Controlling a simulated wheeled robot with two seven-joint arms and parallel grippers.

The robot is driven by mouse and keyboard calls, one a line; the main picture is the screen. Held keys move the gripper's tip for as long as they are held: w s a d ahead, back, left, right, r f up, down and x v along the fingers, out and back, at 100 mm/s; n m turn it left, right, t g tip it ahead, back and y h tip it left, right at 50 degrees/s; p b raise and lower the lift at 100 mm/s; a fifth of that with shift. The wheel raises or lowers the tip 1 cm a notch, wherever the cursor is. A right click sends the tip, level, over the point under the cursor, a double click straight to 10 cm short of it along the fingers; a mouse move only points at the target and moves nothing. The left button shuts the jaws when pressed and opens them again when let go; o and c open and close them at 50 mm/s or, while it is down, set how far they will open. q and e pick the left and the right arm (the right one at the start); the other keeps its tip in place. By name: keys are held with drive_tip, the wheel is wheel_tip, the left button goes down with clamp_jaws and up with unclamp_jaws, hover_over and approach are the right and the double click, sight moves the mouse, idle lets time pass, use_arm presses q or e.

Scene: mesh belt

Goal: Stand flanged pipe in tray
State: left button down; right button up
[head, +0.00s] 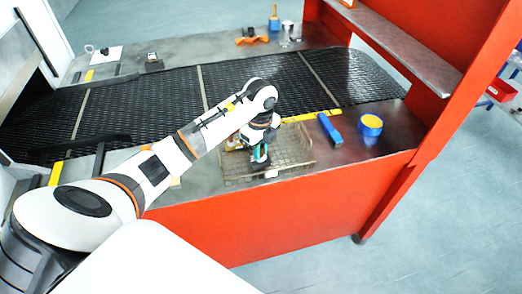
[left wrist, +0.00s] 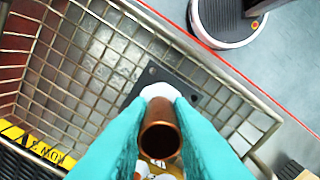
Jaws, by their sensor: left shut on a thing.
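My left gripper (head: 260,162) reaches down into the wire mesh tray (head: 303,158) on the bench. In the left wrist view its teal fingers (left wrist: 160,100) are shut on a copper-coloured flanged pipe (left wrist: 160,138). The pipe's open round end faces the wrist camera, and a dark square plate that looks like its flange (left wrist: 186,82) shows at the far end. The pipe looks roughly upright over the tray's mesh floor (left wrist: 95,55). I cannot tell whether the flange touches the floor. In the head view the arm and gripper hide most of the pipe. My right gripper is not in view.
A red post and shelf (head: 405,52) rise at the right. Small items, including an orange piece (head: 252,40), lie beyond the belt.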

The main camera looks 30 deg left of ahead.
use_arm(q)
drive_tip(key=shift+f, duration=0.85)
drive_tip(key=shift+w+f, duration=0.1)
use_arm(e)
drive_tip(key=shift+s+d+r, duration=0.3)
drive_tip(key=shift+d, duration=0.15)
use_arm(q)
drive_tip(key=shift+f, duration=0.1)
drive_tip(key=c, duration=1.3)
unclamp_jaws()
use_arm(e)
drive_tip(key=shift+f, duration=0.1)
